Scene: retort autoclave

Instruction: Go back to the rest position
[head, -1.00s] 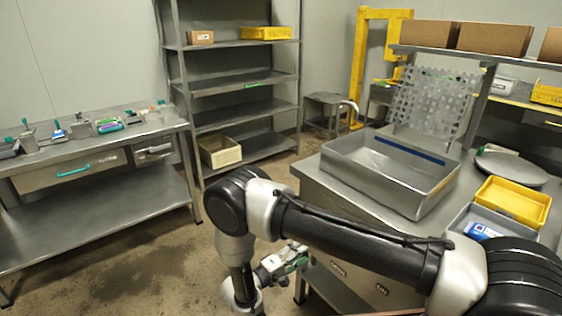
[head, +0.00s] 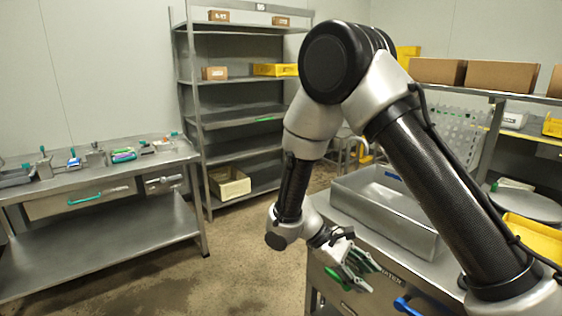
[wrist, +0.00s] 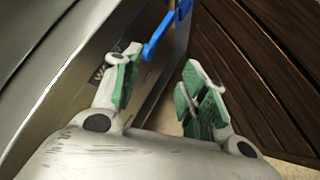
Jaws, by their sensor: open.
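My gripper (head: 360,272) is in the lower middle of the head view, in front of the near side of the steel counter (head: 390,270) on the right. Its green-padded fingers are apart with nothing between them. In the wrist view my gripper (wrist: 160,92) is also open and empty. A blue handle (wrist: 166,30) on the counter front shows beyond the fingertips there. The same blue handle (head: 408,306) shows at the bottom of the head view. My arm is raised and folded, with its elbow high in the head view.
A steel tray (head: 385,222) and a yellow bin (head: 535,238) sit on the counter. A steel workbench (head: 100,235) with small tools stands at left. Shelving (head: 240,145) stands behind, with a beige crate (head: 230,184) low down. The floor between bench and counter is clear. Dark brown slats (wrist: 240,60) show in the wrist view.

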